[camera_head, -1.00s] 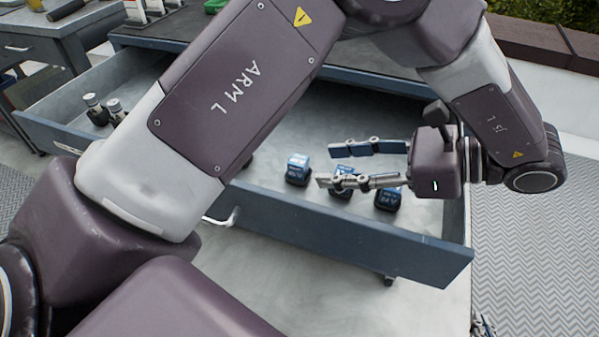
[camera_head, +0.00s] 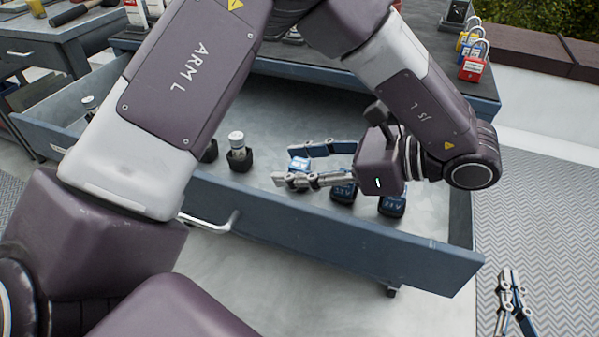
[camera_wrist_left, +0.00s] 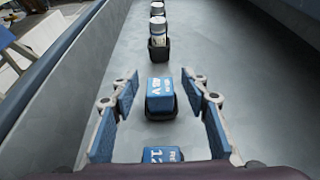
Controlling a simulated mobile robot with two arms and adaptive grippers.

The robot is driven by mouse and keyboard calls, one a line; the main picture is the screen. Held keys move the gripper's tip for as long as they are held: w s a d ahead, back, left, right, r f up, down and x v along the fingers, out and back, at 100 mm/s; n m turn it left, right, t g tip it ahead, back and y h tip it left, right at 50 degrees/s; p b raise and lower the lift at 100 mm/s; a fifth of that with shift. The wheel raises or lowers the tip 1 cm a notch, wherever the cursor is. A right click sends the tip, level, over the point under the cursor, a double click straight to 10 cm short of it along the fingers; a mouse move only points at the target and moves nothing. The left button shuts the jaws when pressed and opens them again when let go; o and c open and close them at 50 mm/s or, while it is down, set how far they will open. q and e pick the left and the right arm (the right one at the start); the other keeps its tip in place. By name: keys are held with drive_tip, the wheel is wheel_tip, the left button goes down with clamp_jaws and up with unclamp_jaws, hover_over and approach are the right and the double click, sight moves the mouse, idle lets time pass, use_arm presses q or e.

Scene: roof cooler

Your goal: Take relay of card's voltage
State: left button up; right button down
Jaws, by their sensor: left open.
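A blue relay (camera_head: 299,164) in a black holder stands in the open drawer (camera_head: 330,232). In the left wrist view the same relay (camera_wrist_left: 160,96) lies between my left gripper's fingers, apart from both; its label looks like 48 V but is small. My left gripper (camera_head: 284,166) is open around it. A second blue relay (camera_head: 343,190) is partly hidden under my gripper; a label starting with 12 shows at the bottom of the wrist view (camera_wrist_left: 162,155). A third blue relay (camera_head: 392,203) is to the right. My right gripper (camera_head: 511,290) shows at the lower right. No card is visible.
A silver-topped part (camera_head: 237,148) in a black holder stands left of the relays, with another in line beyond it. Several coloured padlocks (camera_head: 472,60) stand on the bench top. My left arm hides part of the drawer.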

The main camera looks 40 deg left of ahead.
use_arm(q)
clamp_jaws()
drive_tip(key=shift+r, duration=0.15)
idle(0.4)
